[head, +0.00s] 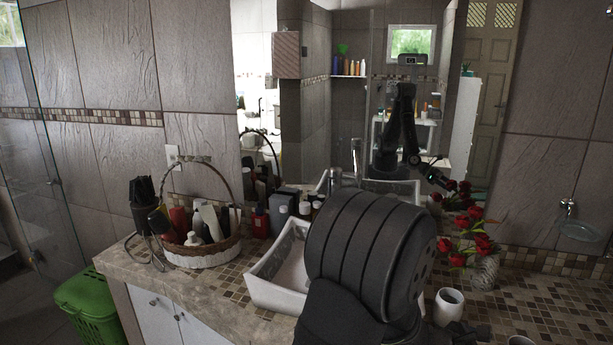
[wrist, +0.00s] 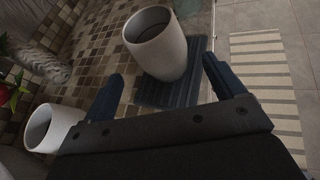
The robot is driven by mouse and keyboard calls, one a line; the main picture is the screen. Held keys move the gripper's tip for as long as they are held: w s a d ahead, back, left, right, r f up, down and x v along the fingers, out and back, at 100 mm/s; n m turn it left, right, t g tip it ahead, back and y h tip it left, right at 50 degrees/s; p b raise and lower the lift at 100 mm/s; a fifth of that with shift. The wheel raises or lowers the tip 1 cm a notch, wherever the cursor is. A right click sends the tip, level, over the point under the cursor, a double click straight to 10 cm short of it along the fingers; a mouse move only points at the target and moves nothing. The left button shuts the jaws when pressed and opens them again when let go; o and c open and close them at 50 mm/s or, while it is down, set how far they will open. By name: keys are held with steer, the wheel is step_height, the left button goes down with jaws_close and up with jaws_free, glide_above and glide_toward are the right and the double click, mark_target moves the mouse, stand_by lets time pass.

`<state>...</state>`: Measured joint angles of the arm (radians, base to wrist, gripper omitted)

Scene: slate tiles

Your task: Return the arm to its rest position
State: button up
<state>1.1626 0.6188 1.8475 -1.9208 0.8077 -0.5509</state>
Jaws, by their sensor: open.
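My arm (head: 365,250) fills the lower middle of the head view, bent low over the counter in front of the sink. My gripper (wrist: 163,68) shows in the wrist view with its two dark blue fingers wide apart and nothing held between them. A white cup (wrist: 156,45) stands upright beyond the fingertips on a dark ribbed mat (wrist: 150,94). It looks apart from both fingers. A second white cup (wrist: 52,127) is left of the left finger.
A white cup (head: 448,306) and a vase of red flowers (head: 484,270) stand right of my arm. A white sink (head: 280,280) lies behind and left of it. A wicker basket (head: 202,252) of bottles is farther left. The tiled counter (head: 560,300) at right is mostly clear.

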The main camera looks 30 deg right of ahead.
steer(key=x, duration=0.7)
steer(key=shift+a+f, duration=0.1)
steer(key=shift+f, duration=0.1)
step_height(320, 180, up, 5)
steer(key=shift+s+a, duration=0.1)
steer(key=shift+a, duration=0.05)
steer(key=s+a+r, duration=0.4)
steer(key=s+r, duration=0.3)
steer(key=s, duration=0.4)
steer(key=w+a+r+n+t, duration=0.2)
steer(key=w, duration=1.2)
steer(key=w+a+n+t, duration=0.2)
steer(key=w+a, duration=0.2)
steer(key=w, duration=0.4)
steer(key=w+a+n+t, duration=0.2)
steer(key=w+a+t, duration=0.1)
steer(key=w+a, duration=0.2)
steer(key=w+a+n+t, duration=0.2)
steer(key=w+a, duration=0.3)
steer(key=w, duration=0.5)
steer(key=shift+w+a+f+n+t, duration=0.1)
steer(key=shift+w+f+n+t, duration=0.1)
steer(key=shift+w+n+t, duration=0.15)
steer(key=w+a+n+t+y, duration=0.1)
steer(key=w+a+n+t, duration=0.2)
steer(key=w+a, duration=0.4)
steer(key=a+f, duration=0.1)
steer(key=a, duration=0.2)
steer(key=shift+w+a, duration=0.25)
steer(key=shift+w, duration=0.05)
